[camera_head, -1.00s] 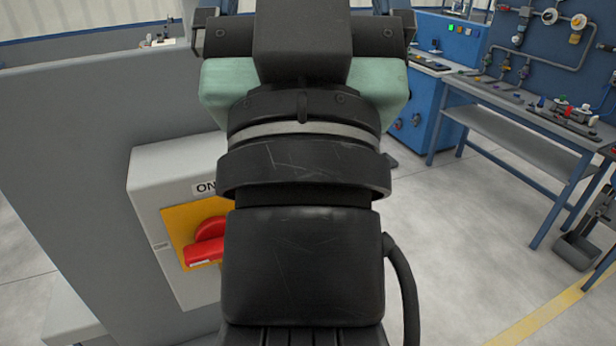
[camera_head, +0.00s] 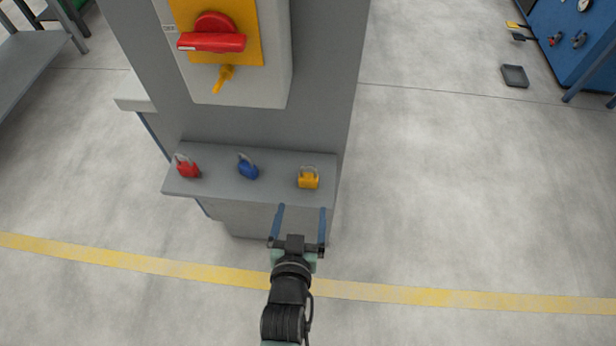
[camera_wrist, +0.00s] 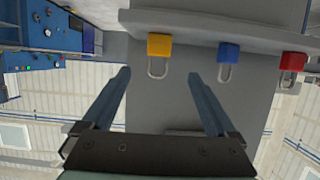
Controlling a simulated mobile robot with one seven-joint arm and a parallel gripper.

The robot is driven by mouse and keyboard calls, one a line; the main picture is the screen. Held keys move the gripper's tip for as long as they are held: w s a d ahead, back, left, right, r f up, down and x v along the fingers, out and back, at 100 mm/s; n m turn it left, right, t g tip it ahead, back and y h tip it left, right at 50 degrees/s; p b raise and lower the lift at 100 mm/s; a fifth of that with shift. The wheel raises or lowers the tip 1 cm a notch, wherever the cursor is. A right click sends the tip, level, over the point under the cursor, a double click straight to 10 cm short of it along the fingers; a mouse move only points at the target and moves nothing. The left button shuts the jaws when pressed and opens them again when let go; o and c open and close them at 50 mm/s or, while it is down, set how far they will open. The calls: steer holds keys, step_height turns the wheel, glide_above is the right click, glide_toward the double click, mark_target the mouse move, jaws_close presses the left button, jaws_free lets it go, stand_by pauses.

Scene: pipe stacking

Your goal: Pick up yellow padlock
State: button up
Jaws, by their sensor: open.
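The yellow padlock (camera_head: 308,179) stands at the right end of a grey shelf (camera_head: 270,190), with its shackle up. In the wrist view, which looks upside down, the yellow padlock (camera_wrist: 159,45) lies ahead of the fingers, between their lines. My gripper (camera_head: 302,210) is open and empty, its two blue fingers pointing towards the shelf. It is in front of the padlock and apart from it. The fingers also show in the wrist view (camera_wrist: 160,75).
A blue padlock (camera_head: 248,167) and a red padlock (camera_head: 187,167) stand left of the yellow one on the shelf. Behind rises a grey panel with a red rotary switch (camera_head: 212,42) on a yellow plate.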

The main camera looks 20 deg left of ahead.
mark_target(308, 181)
steer(key=b+x, duration=0.1)
steer(key=x, duration=1)
steer(key=shift+d+b, duration=0.1)
steer(key=shift+b, duration=0.25)
jaws_close()
step_height(308, 181, up, 10)
steer(key=p, duration=0.2)
stand_by(0.3)
